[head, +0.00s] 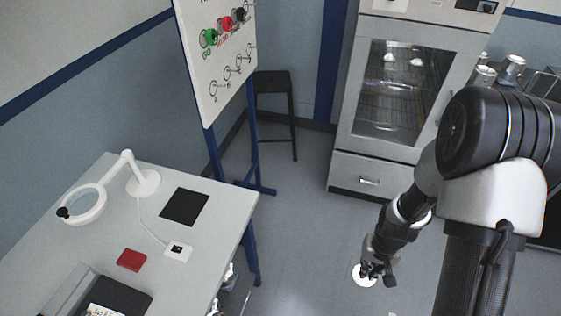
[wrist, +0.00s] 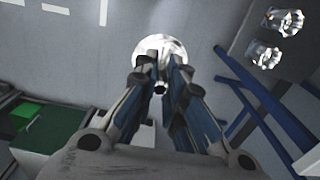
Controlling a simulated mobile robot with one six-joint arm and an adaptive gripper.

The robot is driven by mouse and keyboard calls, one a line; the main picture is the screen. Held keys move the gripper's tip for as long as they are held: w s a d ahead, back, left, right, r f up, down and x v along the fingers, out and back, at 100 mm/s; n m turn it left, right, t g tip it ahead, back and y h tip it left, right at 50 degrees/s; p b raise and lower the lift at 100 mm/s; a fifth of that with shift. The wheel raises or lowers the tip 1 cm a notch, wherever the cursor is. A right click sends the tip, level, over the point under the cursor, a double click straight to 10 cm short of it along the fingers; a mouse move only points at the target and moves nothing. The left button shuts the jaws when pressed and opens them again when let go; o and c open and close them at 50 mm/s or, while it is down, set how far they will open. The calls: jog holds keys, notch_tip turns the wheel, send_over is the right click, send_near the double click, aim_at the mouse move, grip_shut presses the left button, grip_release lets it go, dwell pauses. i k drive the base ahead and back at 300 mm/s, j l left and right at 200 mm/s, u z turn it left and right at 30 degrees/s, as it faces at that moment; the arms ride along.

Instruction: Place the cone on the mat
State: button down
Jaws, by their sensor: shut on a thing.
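My gripper (head: 370,268) hangs over the floor to the right of the table, with its fingers drawn together on a pale, shiny round thing, which I take for the cone (head: 362,280). In the wrist view my gripper (wrist: 161,84) partly hides the cone (wrist: 152,44); its wide round side shows beyond the fingertips, and its tip cannot be made out. A flat black square, which looks like the mat (head: 184,206), lies bare on the table, well to the left of my gripper.
On the table (head: 215,196) stand a white magnifier lamp (head: 143,183), a small white box (head: 178,251) with a cord, and a red block (head: 131,260). A whiteboard (head: 215,60) on blue legs stands behind. A large oven cabinet (head: 400,90) stands behind my arm.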

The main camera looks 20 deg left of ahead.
aim_at(185, 205)
jog(key=i+u, duration=0.95)
jog(key=i+l+u, duration=0.25)
jog(key=u, duration=0.2)
